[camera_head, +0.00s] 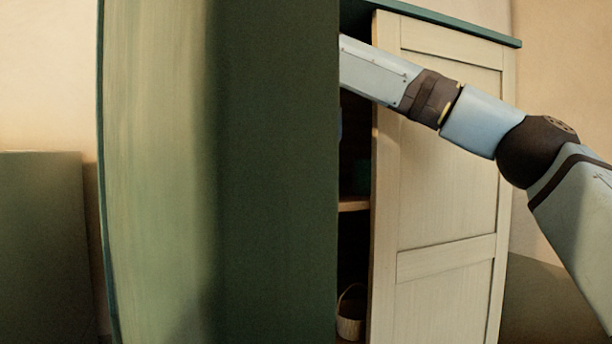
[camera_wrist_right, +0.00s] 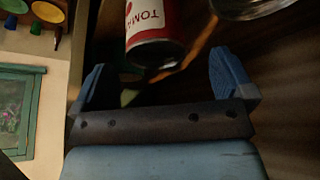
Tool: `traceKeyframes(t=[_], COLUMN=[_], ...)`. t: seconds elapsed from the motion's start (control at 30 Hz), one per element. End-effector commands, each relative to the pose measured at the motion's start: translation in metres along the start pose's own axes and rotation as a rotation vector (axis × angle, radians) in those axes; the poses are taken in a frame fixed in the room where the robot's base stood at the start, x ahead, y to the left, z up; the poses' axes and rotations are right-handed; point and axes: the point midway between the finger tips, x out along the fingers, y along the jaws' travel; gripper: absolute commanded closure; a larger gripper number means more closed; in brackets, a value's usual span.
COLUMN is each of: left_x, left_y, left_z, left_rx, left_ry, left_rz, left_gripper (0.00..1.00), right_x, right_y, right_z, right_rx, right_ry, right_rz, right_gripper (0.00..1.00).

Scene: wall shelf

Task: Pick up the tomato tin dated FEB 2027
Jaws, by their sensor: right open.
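A red and white tin (camera_wrist_right: 152,35) with the letters "TOMA" on its label shows at the top middle of the right wrist view. No date can be read on it. My right gripper (camera_wrist_right: 162,82) is open, with one blue finger on either side of the picture. The tin is ahead of the gap between the fingers, and nothing is held. In the head view my right arm reaches into the cabinet, and its gripper is hidden behind the green door. My left gripper is in neither view.
In the head view a green door (camera_head: 275,170) and a cream door (camera_head: 447,170) flank a narrow opening. Inside are a shelf board (camera_head: 353,204) and a small basket (camera_head: 350,314). A glass-like object (camera_wrist_right: 252,8) is right of the tin in the wrist view.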

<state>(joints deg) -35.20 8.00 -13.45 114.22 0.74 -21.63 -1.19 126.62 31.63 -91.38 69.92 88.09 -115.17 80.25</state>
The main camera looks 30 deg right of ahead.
Motion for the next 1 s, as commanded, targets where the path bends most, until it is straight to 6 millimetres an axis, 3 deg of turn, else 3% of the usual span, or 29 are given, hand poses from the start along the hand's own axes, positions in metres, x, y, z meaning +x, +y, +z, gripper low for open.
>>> traceKeyframes(t=[0.4, 0.73, 0.77, 1.0], left_x=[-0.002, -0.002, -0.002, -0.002], left_y=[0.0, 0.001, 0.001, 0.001], left_z=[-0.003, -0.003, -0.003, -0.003], left_rx=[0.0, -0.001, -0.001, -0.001], left_ry=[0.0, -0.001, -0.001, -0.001], left_rz=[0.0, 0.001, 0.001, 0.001], left_gripper=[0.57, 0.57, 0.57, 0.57], right_x=[0.054, 0.064, 0.064, 0.064], right_y=[0.0, 0.0, 0.0, 0.0], right_z=[-0.008, -0.007, -0.007, -0.007], right_rx=[0.001, 0.002, 0.002, 0.002], right_ry=[-0.002, 0.0, 0.0, 0.0], right_rz=[0.0, -0.002, -0.002, -0.001], right_gripper=[0.0, 0.0, 0.02, 0.57])
